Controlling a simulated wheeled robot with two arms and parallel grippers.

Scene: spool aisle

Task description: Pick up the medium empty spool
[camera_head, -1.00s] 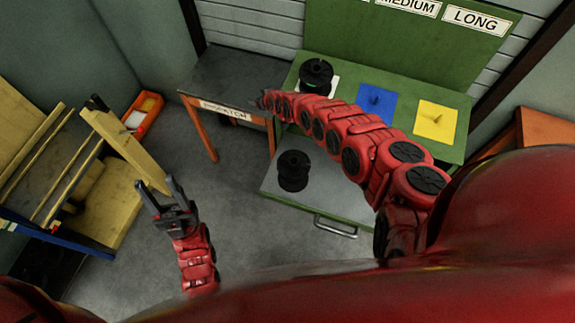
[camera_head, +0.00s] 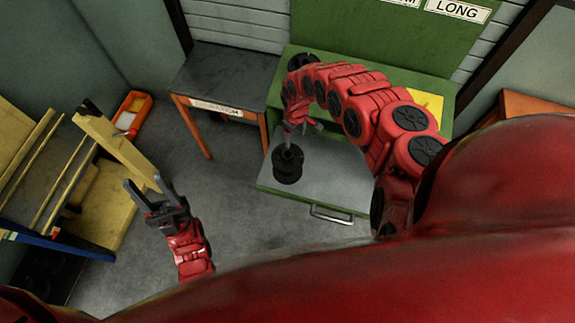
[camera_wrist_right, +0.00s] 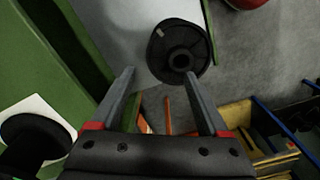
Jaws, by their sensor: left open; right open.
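A black empty-looking spool (camera_head: 288,165) stands upright on the grey pulled-out shelf (camera_head: 330,185) of the green bench. In the right wrist view the spool (camera_wrist_right: 180,48) lies just beyond my fingertips. My right gripper (camera_head: 303,131) is open and empty, close above and behind this spool; its two fingers (camera_wrist_right: 159,75) are apart in the wrist view. A second black spool (camera_head: 302,62) stands on the bench's white pad (camera_wrist_right: 38,105), partly hidden by my right arm. I cannot tell the spools' size class. My left gripper (camera_head: 143,180) is open and empty, over the floor at left.
The green bench (camera_head: 450,75) has a yellow pad (camera_head: 428,104) and a board with a LONG label (camera_head: 456,10). A dark table (camera_head: 225,75) with orange legs stands left of it. A yellow rack (camera_head: 110,190) and orange bin (camera_head: 131,112) are at far left. Floor between is clear.

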